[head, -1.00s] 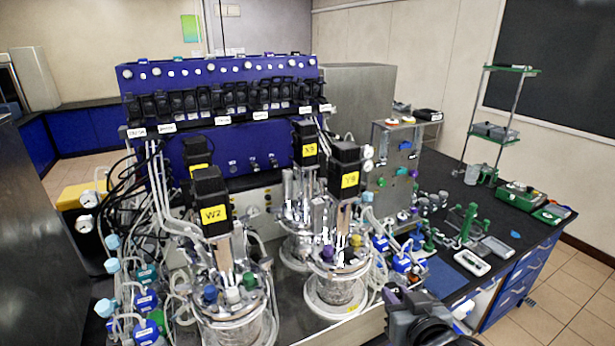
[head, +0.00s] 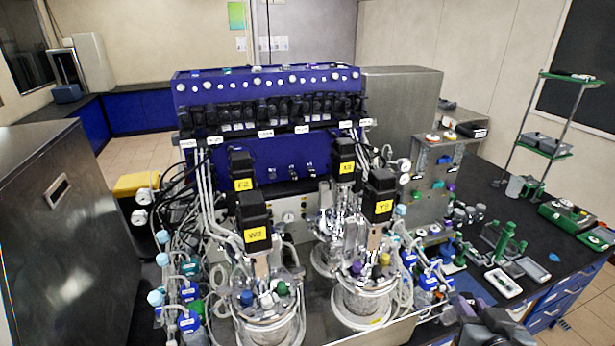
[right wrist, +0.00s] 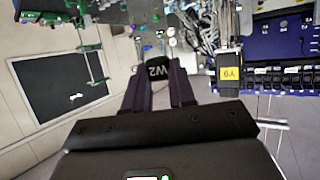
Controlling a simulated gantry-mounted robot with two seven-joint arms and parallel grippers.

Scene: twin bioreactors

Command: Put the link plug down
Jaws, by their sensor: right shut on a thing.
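My right gripper (head: 470,308) is at the lower right of the head view, in front of the bench, with its dark fingers partly cut off by the bottom edge. The plug is too small and dark to make out in the head view. It is held clear, with no contact with a surface that I can see. My left gripper is not in view.
Glass bioreactor vessels with black motors, such as W2 (head: 254,222) and Y3 (head: 380,195), crowd the middle. A blue controller (head: 270,150) stands behind. Green tools and a white tray (head: 503,283) lie on the right bench. A steel cabinet (head: 60,220) stands left.

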